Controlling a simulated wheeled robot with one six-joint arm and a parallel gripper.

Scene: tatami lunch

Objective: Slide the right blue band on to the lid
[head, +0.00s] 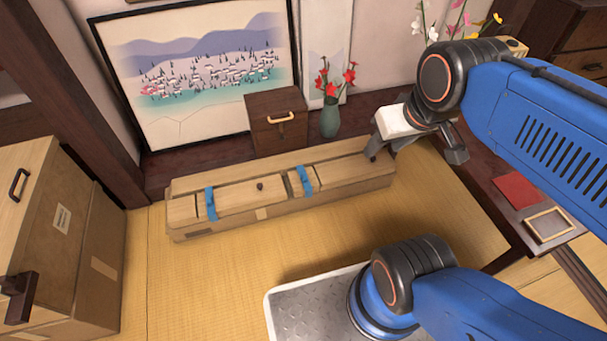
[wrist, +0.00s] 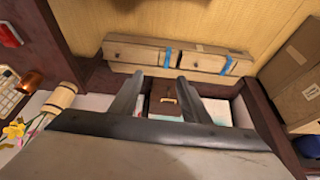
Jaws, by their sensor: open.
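A long, low wooden box (head: 345,190) lies on the tatami. Its lid (head: 235,196) has a small dark knob (head: 260,187). The right blue band (head: 306,181) sits just right of a dark gap at the lid's right end; in the wrist view, which is turned round, it is the left-hand one (wrist: 168,58). The left blue band (head: 211,203) crosses the lid's left end and shows at the right in the wrist view (wrist: 228,65). My gripper (head: 414,150) is open and empty, near the box's right end and apart from both bands. Its fingers (wrist: 160,78) spread in the wrist view.
A small wooden chest (head: 278,121) and a vase of red flowers (head: 330,115) stand on the ledge behind the box. A red cloth (head: 516,190) and a small frame (head: 549,225) lie right. Tatami (head: 225,275) in front is clear.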

